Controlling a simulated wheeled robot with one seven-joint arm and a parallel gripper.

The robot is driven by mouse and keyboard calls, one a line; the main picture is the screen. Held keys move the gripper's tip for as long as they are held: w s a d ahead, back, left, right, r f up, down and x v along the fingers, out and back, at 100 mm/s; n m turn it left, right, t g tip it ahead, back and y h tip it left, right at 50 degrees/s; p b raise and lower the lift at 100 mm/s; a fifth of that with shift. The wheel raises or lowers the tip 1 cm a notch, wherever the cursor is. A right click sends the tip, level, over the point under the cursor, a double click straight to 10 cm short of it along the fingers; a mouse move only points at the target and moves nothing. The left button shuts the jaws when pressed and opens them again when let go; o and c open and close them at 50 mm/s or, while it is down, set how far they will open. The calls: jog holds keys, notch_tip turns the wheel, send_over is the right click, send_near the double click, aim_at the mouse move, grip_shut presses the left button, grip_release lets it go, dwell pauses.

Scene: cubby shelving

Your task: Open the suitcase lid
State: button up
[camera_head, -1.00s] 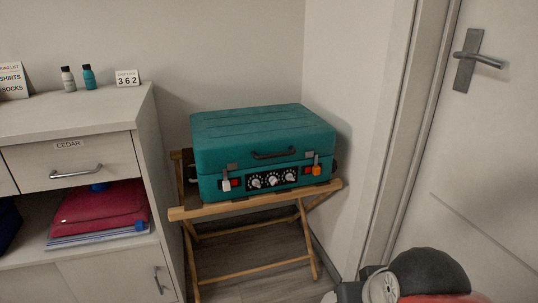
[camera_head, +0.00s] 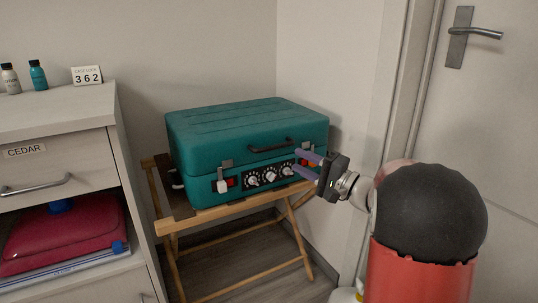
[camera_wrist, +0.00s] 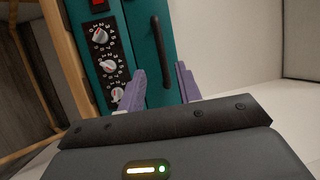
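A teal suitcase (camera_head: 245,135) lies flat with its lid shut on a wooden folding rack (camera_head: 240,212). The handle (camera_wrist: 160,50) and dials (camera_wrist: 108,66) lie beyond. I cannot tell whether the fingers touch the suitcase.
A cabinet (camera_head: 60,120) with a CEDAR drawer stands left of the rack and holds a red folder (camera_head: 65,235). Bottles (camera_head: 38,75) and a number card (camera_head: 87,75) stand on top. A wall is close behind and right. A door with a handle (camera_head: 470,35) is at the far right.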

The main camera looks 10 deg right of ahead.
aim_at(278, 147)
jog(key=x, duration=0.7)
jog(key=shift+w+r+p, duration=0.15)
jog(key=shift+w+p, duration=0.25)
jog(key=shift+w, duration=0.05)
grip_shut()
